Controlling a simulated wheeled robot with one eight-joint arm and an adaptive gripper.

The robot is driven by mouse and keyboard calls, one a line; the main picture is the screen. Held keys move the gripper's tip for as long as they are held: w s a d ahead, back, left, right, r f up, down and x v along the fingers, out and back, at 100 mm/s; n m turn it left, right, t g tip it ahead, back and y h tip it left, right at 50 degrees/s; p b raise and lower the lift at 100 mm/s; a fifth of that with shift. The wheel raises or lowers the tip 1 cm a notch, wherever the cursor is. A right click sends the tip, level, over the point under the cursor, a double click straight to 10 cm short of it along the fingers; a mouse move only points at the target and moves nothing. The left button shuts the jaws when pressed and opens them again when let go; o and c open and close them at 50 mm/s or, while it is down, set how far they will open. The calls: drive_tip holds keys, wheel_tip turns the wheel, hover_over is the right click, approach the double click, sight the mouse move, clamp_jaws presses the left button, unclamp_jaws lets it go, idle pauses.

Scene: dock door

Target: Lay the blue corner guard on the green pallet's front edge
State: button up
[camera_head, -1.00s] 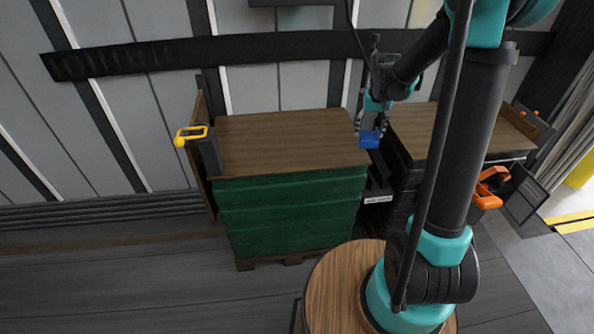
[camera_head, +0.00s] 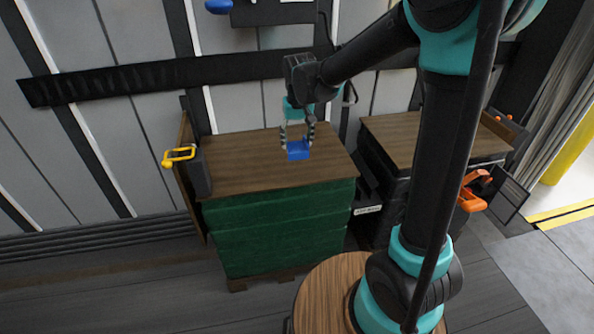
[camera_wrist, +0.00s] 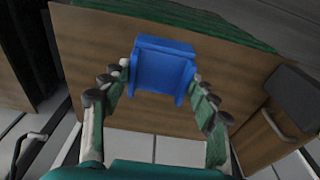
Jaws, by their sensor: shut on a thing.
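The blue corner guard (camera_head: 298,151) is held in my gripper (camera_head: 297,138), over the wooden top of the green pallet (camera_head: 280,222), towards its right half. In the wrist view the guard (camera_wrist: 162,65) sits between the two fingers of my gripper (camera_wrist: 160,88), which are shut on its sides. The green front of the pallet load shows at the top of the wrist view (camera_wrist: 190,18), beyond the guard. I cannot tell how high the guard is above the top.
A yellow-handled tool (camera_head: 179,156) hangs at the pallet's left side. A second wood-topped dark stand (camera_head: 430,138) is to the right, with an orange clamp (camera_head: 472,192) near it. The wall with a dark rail (camera_head: 120,82) stands behind.

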wheel_tip(320, 180, down, 12)
idle(0.5)
drive_tip(key=shift+f, duration=0.4)
drive_tip(key=shift+f, duration=0.2)
drive_tip(key=o, duration=1.2)
drive_tip(key=shift+c, duration=0.2)
drive_tip(key=shift+r, duration=0.1)
drive_tip(key=r, duration=0.4)
drive_tip(key=s+r, duration=0.1)
drive_tip(key=r, duration=0.8)
drive_tip(key=shift+s+d, duration=0.2)
drive_tip(key=shift+d, duration=0.1)
